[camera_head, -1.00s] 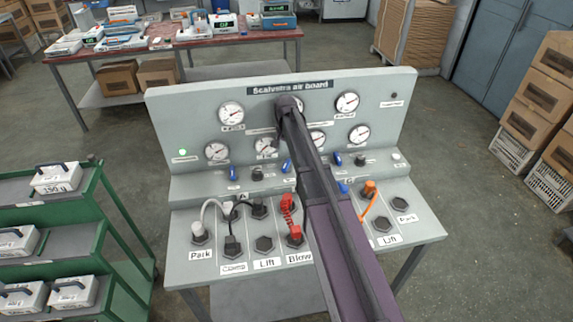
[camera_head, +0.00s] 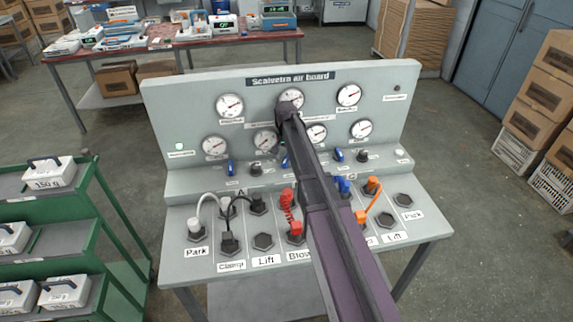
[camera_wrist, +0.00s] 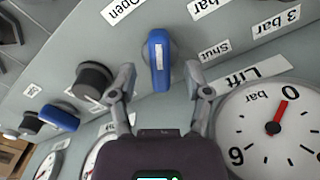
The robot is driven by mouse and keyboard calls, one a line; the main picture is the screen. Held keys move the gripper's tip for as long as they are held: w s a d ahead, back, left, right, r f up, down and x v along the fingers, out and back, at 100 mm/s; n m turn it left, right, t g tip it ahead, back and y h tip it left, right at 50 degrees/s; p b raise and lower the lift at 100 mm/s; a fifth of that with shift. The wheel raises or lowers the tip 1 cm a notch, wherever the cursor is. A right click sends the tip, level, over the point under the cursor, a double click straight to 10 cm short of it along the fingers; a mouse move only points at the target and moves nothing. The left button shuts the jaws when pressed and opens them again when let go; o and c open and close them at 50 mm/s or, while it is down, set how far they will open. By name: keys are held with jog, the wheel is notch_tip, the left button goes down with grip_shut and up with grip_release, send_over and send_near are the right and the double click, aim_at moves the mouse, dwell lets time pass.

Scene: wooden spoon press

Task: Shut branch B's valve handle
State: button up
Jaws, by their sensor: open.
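In the wrist view, a blue valve handle (camera_wrist: 159,60) with a white stripe stands between the two separated fingertips of my gripper (camera_wrist: 160,80). Its long side runs roughly up and down the picture. An "Open" label (camera_wrist: 123,9) lies to its upper left and a "Shut" label (camera_wrist: 213,50) to its right. I cannot read a branch letter there. In the head view, three blue handles show: a left one (camera_head: 231,168), a middle one (camera_head: 284,163) partly behind my arm, and a right one (camera_head: 338,155). My gripper's fingers are hidden there.
A black knob (camera_wrist: 94,80) and another blue handle (camera_wrist: 60,117) lie left of my gripper; a gauge (camera_wrist: 270,128) is close on the right. The board (camera_head: 160,110) carries several gauges. Hoses, including a red one (camera_head: 287,204) and an orange one (camera_head: 373,206), stand on its lower shelf.

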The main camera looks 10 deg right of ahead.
jog(key=shift+f+b, duration=0.75)
jog(key=shift+f, duration=0.25)
jog(key=shift+d, duration=0.1)
grip_shut()
